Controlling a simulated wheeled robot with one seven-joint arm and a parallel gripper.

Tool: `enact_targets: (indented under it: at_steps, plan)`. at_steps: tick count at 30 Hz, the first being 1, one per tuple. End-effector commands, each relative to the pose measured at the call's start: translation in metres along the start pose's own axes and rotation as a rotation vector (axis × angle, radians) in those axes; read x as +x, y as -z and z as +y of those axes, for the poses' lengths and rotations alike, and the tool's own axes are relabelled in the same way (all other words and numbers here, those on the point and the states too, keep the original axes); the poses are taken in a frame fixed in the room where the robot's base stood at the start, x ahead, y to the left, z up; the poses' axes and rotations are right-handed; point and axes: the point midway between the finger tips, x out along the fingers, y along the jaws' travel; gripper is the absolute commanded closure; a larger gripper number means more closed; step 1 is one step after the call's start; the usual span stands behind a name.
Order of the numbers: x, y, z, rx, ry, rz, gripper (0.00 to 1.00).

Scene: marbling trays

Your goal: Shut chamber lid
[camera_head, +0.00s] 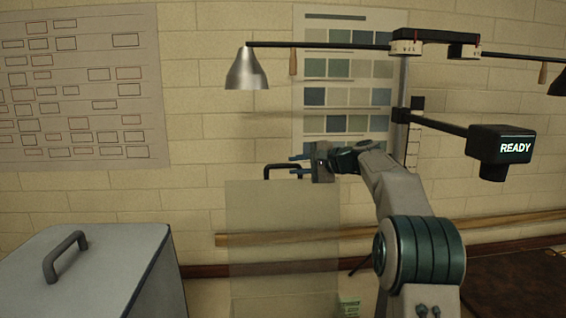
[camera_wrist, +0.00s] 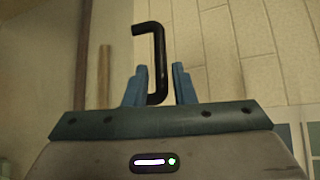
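A pale see-through panel (camera_head: 283,245), which looks like the chamber lid, stands upright in the middle of the head view. A black bar handle (camera_head: 268,170) is at its top edge. My gripper (camera_head: 294,163) is at this handle, its blue fingers pointing left across it. In the wrist view the black handle (camera_wrist: 159,45) rises between and beyond the fingertips of my gripper (camera_wrist: 160,68). The fingers are apart, with a visible gap on the right of the handle; the left finger is close to it, and contact cannot be told. The chamber below the panel is mostly out of view.
A grey box (camera_head: 110,265) with a closed top and grey handle (camera_head: 65,257) stands at the lower left. A lamp (camera_head: 246,70) hangs above the panel. A black display reading READY (camera_head: 502,150) juts out at right. A brick wall is behind.

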Motion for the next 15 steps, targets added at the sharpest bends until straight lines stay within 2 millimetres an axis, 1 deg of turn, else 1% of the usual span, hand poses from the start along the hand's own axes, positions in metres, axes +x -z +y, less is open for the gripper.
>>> enact_targets:
  at_steps: [1, 3, 6, 10, 15]
  plan:
    - [0.011, -0.002, -0.003, 0.0, -0.002, -0.003, 0.77]
    - [0.024, -0.002, -0.003, 0.0, -0.002, -0.002, 0.77]
    - [0.038, -0.001, -0.002, -0.001, -0.002, -0.001, 0.77]
    - [0.051, 0.0, -0.001, 0.0, -0.002, 0.001, 0.77]
    - [0.056, 0.0, 0.0, -0.002, -0.001, 0.001, 0.77]
